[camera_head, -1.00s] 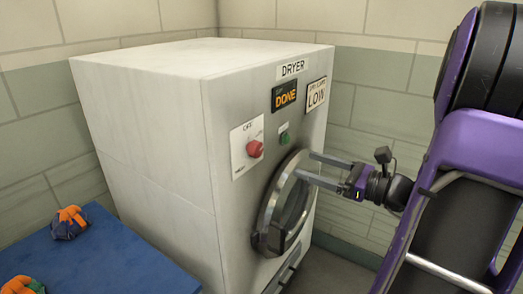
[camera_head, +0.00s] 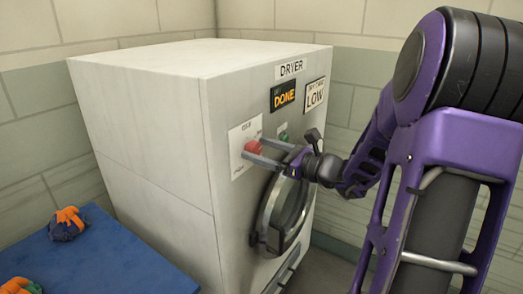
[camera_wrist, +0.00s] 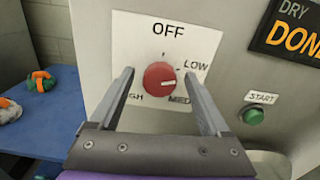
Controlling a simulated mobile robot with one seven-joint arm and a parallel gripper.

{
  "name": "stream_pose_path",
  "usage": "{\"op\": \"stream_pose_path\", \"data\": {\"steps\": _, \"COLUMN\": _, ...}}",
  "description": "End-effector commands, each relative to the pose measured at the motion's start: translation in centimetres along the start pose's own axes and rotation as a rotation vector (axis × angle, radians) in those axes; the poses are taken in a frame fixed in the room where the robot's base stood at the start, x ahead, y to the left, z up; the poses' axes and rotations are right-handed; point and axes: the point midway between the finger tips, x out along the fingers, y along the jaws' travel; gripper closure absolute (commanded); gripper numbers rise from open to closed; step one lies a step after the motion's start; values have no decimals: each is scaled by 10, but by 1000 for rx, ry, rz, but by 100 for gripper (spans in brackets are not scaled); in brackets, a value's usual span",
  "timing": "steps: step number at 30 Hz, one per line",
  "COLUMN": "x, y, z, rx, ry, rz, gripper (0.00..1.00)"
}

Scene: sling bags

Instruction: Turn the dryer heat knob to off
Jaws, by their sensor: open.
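The red heat knob (camera_wrist: 158,79) sits on a white dial plate (camera_wrist: 138,32) marked OFF at the top, LOW and MEDIUM on the right, and a partly covered label at lower left. Its pale pointer line seems to lie toward the right, around LOW to MEDIUM; I cannot tell exactly. The plate is on the front of the white dryer (camera_head: 150,130). My gripper (camera_wrist: 159,76) is open, with one finger on each side of the knob. In the head view my gripper (camera_head: 255,150) is at the knob. Contact cannot be told.
A green start button (camera_wrist: 253,116) and a DONE display (camera_wrist: 290,30) are right of the dial. The round dryer door (camera_head: 268,220) is below it.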

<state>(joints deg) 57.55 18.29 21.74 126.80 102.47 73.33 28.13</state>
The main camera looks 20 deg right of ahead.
Motion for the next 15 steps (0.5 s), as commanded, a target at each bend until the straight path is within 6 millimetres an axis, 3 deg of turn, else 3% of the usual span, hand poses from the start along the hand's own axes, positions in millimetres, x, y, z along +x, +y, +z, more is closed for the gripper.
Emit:
{"op": "stream_pose_path", "data": {"steps": 2, "x": 0, "y": 0, "z": 0, "rx": 0, "ry": 0, "rz": 0, "gripper": 19}}
{"op": "stream_pose_path", "data": {"steps": 15, "x": 0, "y": 0, "z": 0, "rx": 0, "ry": 0, "rz": 0, "gripper": 98}}
